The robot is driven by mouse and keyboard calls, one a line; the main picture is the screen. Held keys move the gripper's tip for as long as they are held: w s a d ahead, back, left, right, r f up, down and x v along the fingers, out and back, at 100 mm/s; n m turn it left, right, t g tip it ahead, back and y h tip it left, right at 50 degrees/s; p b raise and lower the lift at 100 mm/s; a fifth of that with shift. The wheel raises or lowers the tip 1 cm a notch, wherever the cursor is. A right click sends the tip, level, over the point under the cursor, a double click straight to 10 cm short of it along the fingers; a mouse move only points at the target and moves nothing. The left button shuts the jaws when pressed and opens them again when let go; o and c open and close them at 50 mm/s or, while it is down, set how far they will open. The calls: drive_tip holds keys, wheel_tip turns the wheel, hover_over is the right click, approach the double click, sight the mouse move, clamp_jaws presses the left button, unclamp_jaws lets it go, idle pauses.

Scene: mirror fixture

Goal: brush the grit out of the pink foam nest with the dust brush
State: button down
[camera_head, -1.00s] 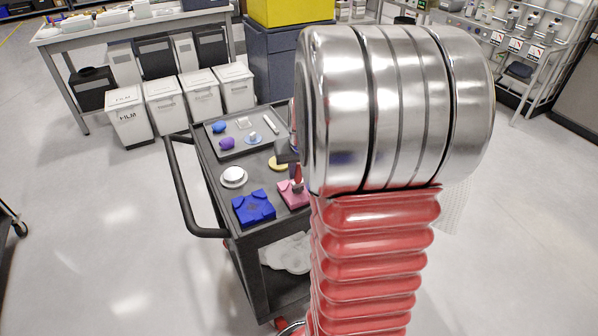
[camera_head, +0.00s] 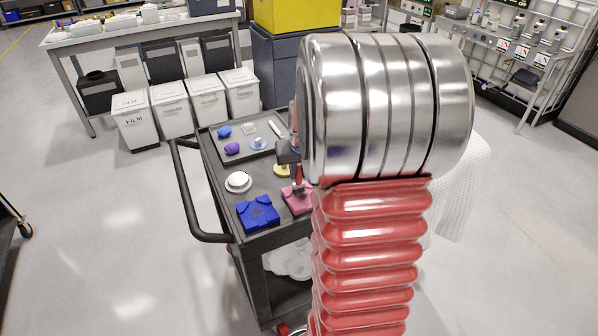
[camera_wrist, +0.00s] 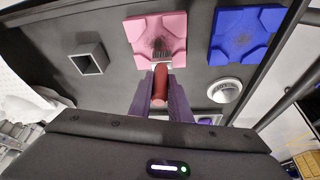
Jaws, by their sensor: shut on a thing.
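The pink foam nest (camera_wrist: 146,30) lies on the dark cart top, with dark grit (camera_wrist: 160,43) over its middle. It also shows in the head view (camera_head: 296,206), partly hidden behind my arm. My gripper (camera_wrist: 160,80) is shut on the dust brush (camera_wrist: 160,84) by its red-brown handle. In the head view the brush (camera_head: 298,174) stands roughly upright over the nest.
A blue foam nest (camera_head: 258,213) lies beside the pink one. A white round piece (camera_head: 238,180) and a yellow disc (camera_head: 282,170) are behind them. A dark tray (camera_head: 236,152) holds several small parts. A grey square holder (camera_wrist: 88,59) stands near the pink nest. The cart handle (camera_head: 190,205) juts left.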

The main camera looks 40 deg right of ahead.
drive_tip(key=shift+s+a, duration=0.25)
drive_tip(key=shift+s, duration=0.55)
drive_tip(key=shift+s+a, duration=0.2)
drive_tip(key=shift+s, duration=0.55)
drive_tip(key=shift+s+d+f, duration=0.1)
drive_tip(key=shift+s+d, duration=0.05)
drive_tip(key=shift+d, duration=0.5)
drive_tip(key=shift+w+d+f, duration=0.1)
drive_tip(key=shift+w+d, duration=0.15)
drive_tip(key=shift+w, duration=0.55)
drive_tip(key=shift+w+d, duration=0.2)
drive_tip(key=shift+w, duration=0.55)
